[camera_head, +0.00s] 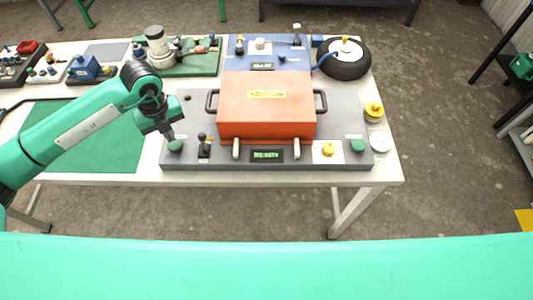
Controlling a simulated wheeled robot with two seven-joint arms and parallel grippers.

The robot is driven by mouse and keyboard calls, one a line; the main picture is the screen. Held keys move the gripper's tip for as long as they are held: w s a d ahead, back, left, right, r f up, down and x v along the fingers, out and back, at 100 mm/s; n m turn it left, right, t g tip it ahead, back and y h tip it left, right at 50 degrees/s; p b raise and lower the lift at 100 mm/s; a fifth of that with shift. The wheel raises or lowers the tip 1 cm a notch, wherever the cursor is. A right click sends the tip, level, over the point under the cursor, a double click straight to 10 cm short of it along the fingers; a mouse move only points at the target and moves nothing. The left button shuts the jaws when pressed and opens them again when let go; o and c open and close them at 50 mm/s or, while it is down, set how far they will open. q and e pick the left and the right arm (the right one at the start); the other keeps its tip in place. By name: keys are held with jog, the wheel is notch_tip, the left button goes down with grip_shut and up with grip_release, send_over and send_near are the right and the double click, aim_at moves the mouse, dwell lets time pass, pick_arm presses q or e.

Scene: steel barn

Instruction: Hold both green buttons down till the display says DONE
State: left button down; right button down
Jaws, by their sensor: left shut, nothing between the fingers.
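The grey panel (208,161) carries an orange box (266,112) with black side handles and a yellow label. The left green button (175,146) sits at the panel's front left. The right green button (358,146) sits at the front right, with nothing over it. The small display (266,155) at the front middle shows green text that looks like READY. My left gripper (171,137) is shut and empty, pointing down with its tips just above or touching the left button; I cannot tell which. My right gripper is not in view.
A black lever (204,147) stands right beside the left button. A yellow knob (328,149) sits left of the right button. A tyre (345,60) and a yellow stacked piece (374,111) stand at the right.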

pick_arm(q)
jog(key=shift+f+b, duration=0.8)
jog(key=shift+f, duration=0.3)
jog(key=shift+r, duration=0.35)
